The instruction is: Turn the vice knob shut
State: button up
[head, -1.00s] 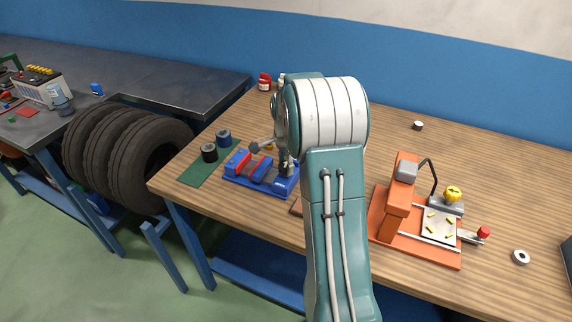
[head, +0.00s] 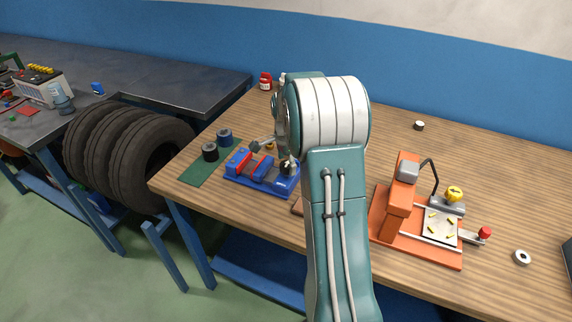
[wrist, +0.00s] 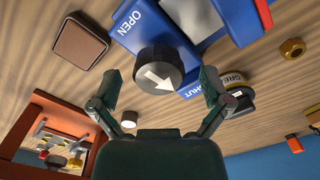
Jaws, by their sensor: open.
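The blue vice (head: 250,183) with a red jaw sits on the wooden bench, left of my arm in the head view. In the wrist view its blue body (wrist: 140,42) carries a round dark knob (wrist: 150,60) with a white arrow. The arrow points to the lower right. My gripper (wrist: 160,84) is open, one finger on each side of the knob, with gaps showing. In the head view my arm hides most of the gripper.
A green mat (head: 203,172) with two dark cylinders lies left of the vice. A brown square block (wrist: 79,41) lies beside it. An orange fixture (head: 388,225) stands right of my arm. A red jar (head: 265,82) stands at the back.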

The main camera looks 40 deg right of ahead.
aim_at(286, 164)
notch_tip(286, 164, up, 12)
jog(key=shift+f, duration=0.15)
dwell(0.4)
jog(key=s+a+r+n+t, duration=0.1)
jog(key=s+a+r+n, duration=0.35)
jog(key=a, duration=0.35)
jog(key=s+a+r+n+t, duration=0.2)
jog(key=s+a+r+n, duration=0.3)
jog(key=a, duration=0.3)
jog(key=s+a+f+n+t, duration=0.1)
jog(key=s+a+n, duration=0.3)
jog(key=s, duration=0.4)
jog(key=s+a+f+n+t, duration=0.1)
jog(key=s+a+f+n, duration=0.2)
jog(key=s+n, duration=0.3)
jog(key=shift+s+a+t, duration=0.3)
jog(key=shift+s+a, duration=0.45)
jog(key=shift+s, duration=0.2)
